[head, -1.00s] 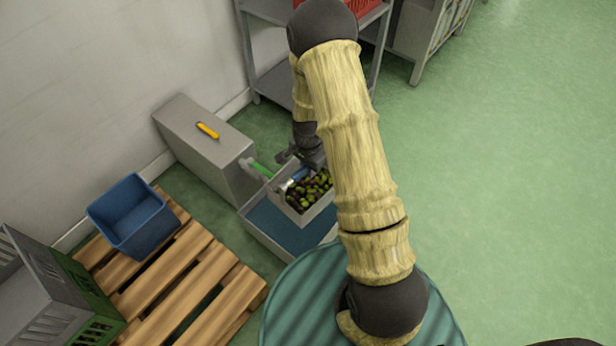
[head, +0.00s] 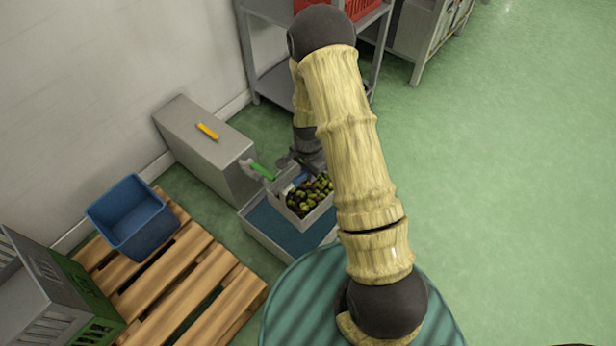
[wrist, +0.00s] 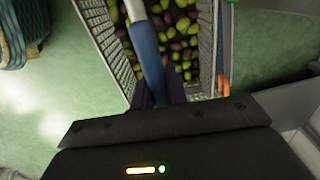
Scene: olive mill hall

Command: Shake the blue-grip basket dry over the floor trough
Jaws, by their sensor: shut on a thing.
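The blue-grip basket (head: 300,207) is a light grey basket filled with green and dark olives. It is over the floor trough (head: 262,228), a grey-walled box with a blue inside. My gripper (head: 303,168) is shut on the basket's blue grip, mostly hidden behind my arm in the head view. In the wrist view the blue grip (wrist: 148,58) runs down to the jaws (wrist: 158,98), with olives and the mesh basket walls (wrist: 101,32) beyond. The gap between basket and trough cannot be judged exactly.
A grey block (head: 205,150) with a yellow item (head: 207,131) and a green-handled item (head: 262,170) stand to the left. A blue bin (head: 134,216) sits on a wooden pallet (head: 190,283). A grey shelf (head: 268,85) is behind. Floor to the right is clear.

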